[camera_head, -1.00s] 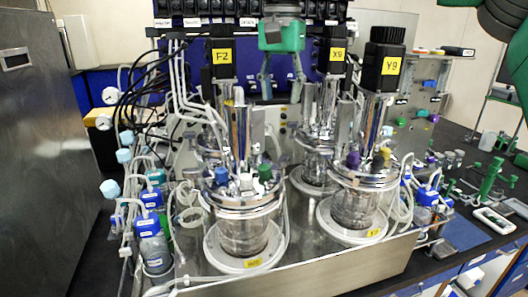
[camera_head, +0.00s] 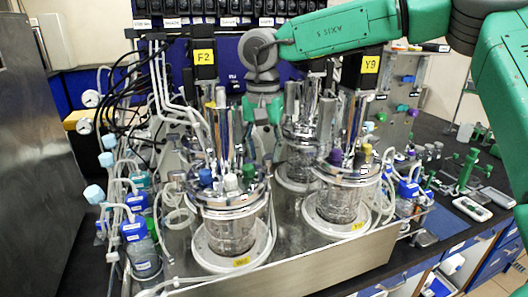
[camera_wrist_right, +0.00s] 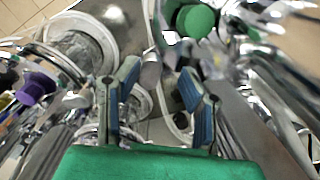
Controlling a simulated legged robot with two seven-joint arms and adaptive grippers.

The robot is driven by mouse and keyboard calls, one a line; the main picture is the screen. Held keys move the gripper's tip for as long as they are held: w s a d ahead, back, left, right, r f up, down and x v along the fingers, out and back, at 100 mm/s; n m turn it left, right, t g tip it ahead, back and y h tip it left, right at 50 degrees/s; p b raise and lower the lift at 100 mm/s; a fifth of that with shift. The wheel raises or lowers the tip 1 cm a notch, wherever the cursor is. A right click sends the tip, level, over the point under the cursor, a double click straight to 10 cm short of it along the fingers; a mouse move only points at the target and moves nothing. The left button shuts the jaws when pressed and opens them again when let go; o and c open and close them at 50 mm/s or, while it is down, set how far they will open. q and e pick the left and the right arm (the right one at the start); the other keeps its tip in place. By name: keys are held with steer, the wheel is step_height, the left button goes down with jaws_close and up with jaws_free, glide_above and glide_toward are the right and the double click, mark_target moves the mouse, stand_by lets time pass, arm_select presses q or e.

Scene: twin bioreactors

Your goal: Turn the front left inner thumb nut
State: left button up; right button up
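The front left bioreactor (camera_head: 230,205) stands upright on the metal base, with blue, white and green caps on its steel lid. Its green cap (camera_wrist_right: 195,20) shows at the top of the right wrist view. My right gripper (camera_head: 262,140) hangs fingers down just behind and right of this lid, partly hidden by its fittings. In the right wrist view the gripper (camera_wrist_right: 160,75) has its two blue-padded fingers apart. A small silver part (camera_wrist_right: 150,70) shows between the fingertips; I cannot tell whether it is the inner thumb nut or whether it is touched. My left gripper is not in view.
The front right bioreactor (camera_head: 338,200) stands close by; its purple cap (camera_wrist_right: 35,88) shows in the right wrist view. Tall steel columns and tubing crowd the gap. Blue-capped bottles (camera_head: 142,250) stand at left. A black bench (camera_head: 450,215) with green tools lies at right.

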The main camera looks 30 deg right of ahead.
steer(key=shift+f, duration=0.3)
steer(key=shift+d+f, duration=0.1)
steer(key=shift+d, duration=0.1)
steer(key=shift+w+d+f, duration=0.15)
steer(key=shift+d+f, duration=0.05)
steer(key=shift+d, duration=0.5)
steer(key=shift+d+f, duration=0.1)
steer(key=shift+d, duration=0.25)
jaws_close()
steer(key=shift+a, duration=0.5)
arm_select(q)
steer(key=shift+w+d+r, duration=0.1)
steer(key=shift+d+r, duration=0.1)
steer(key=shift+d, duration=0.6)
arm_select(e)
steer(key=shift+s+d+r+m, duration=0.1)
steer(key=shift+s+m, duration=0.05)
steer(key=shift+m, duration=1.3)
steer(key=shift+s+r+m, duration=0.1)
steer(key=shift+m, duration=1.35)
